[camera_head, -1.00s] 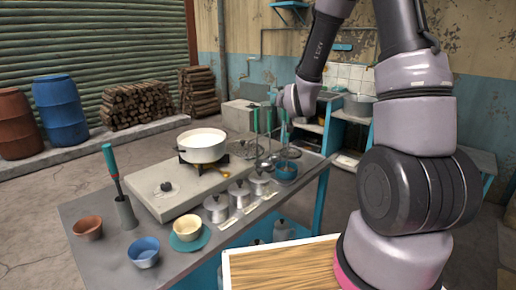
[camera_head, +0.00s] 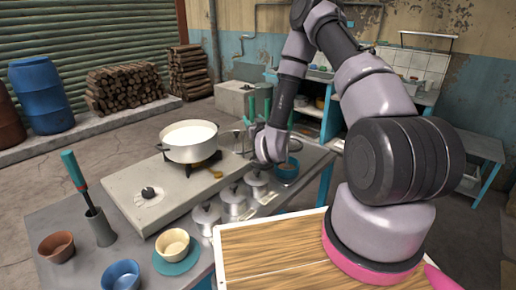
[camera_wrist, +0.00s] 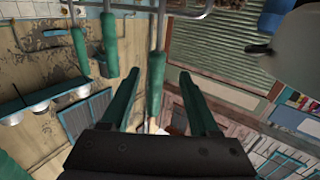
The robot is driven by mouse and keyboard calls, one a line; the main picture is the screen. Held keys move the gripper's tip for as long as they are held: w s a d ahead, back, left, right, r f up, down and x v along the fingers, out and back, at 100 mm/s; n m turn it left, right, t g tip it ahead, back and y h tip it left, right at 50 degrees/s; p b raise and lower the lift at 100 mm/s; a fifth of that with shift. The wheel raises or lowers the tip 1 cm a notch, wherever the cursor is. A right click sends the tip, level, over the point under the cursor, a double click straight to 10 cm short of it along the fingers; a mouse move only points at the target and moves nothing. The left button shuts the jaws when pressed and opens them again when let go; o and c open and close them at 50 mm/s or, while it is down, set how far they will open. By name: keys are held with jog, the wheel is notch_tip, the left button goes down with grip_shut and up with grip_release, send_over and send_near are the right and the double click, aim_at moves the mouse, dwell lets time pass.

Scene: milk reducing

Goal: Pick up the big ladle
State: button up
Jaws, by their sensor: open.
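Utensils with green handles hang on a rack at the back of the counter; the handles (camera_head: 251,106) show behind my wrist in the head view. In the wrist view, one green handle (camera_wrist: 155,88) lies between the two green fingers of my gripper (camera_wrist: 160,76). The gripper is open, with a visible gap between the handle and the right finger. Two more green handles hang to the left, one of them (camera_wrist: 109,45) nearest. Which handle belongs to the big ladle cannot be told, as the ladle bowls are hidden or unclear.
A metal rack bar (camera_wrist: 125,8) crosses the top of the wrist view. A white pot (camera_head: 190,145) stands on the stove left of my arm. Another green-handled utensil (camera_head: 74,171) stands in a grey holder.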

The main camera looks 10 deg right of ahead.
jog(key=w, duration=0.7)
jog(key=shift+d+f, duration=0.1)
jog(key=shift+f, duration=0.1)
jog(key=shift+s, duration=0.1)
grip_shut()
